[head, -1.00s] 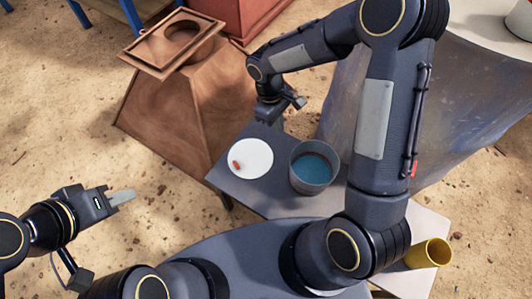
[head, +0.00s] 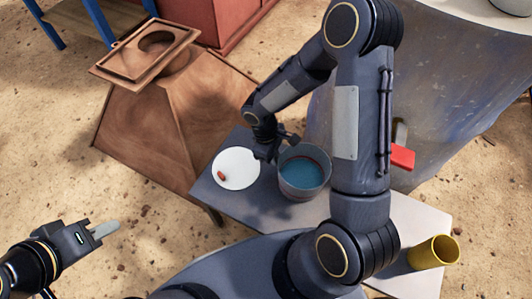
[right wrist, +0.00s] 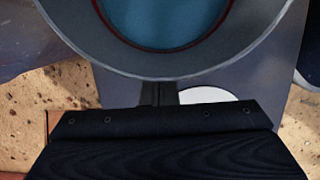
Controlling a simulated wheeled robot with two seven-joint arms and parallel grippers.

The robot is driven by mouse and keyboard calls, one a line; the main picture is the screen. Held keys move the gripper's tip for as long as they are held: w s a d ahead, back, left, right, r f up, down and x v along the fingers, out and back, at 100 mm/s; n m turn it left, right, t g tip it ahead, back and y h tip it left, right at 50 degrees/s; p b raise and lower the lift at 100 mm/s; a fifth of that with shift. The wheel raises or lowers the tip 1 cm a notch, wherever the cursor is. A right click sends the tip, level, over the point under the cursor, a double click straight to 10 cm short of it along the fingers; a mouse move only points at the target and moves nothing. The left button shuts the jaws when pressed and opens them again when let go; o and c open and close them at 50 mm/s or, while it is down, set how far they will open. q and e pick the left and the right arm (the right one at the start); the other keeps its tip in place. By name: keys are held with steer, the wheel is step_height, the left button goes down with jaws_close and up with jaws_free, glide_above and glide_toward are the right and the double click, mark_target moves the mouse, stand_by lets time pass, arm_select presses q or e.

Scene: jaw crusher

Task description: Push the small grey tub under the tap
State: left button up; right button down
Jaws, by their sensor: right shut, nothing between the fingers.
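The small grey tub (head: 290,188), blue inside, stands upright on the grey table. Its grey rim (right wrist: 160,67) and blue inside fill the top of the right wrist view. My right gripper (head: 268,152) is shut and empty, low at the tub's left side, between it and a white disc. Its fingers (right wrist: 159,94) end at the tub's rim in the right wrist view; I cannot tell whether they touch. A red part (head: 402,157), perhaps the tap's, shows right of my right arm; the rest is hidden. My left gripper (head: 105,229) is over bare ground at the left; its opening is unclear.
The white disc (head: 236,175) with a small red object lies left of the tub. A yellow cup (head: 433,252) lies on a pale surface at the right. A large sheet-metal wall (head: 440,110) rises behind. A brown hopper-like box (head: 140,120) stands at the left.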

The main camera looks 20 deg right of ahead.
steer(key=shift+s+d, duration=0.2)
steer(key=s+d, duration=0.3)
steer(key=s, duration=0.1)
steer(key=s+d+b, duration=0.1)
steer(key=s+d, duration=0.3)
steer(key=s, duration=0.1)
steer(key=s+d, duration=0.4)
steer(key=shift+s+d+b, duration=0.15)
steer(key=shift+b, duration=0.2)
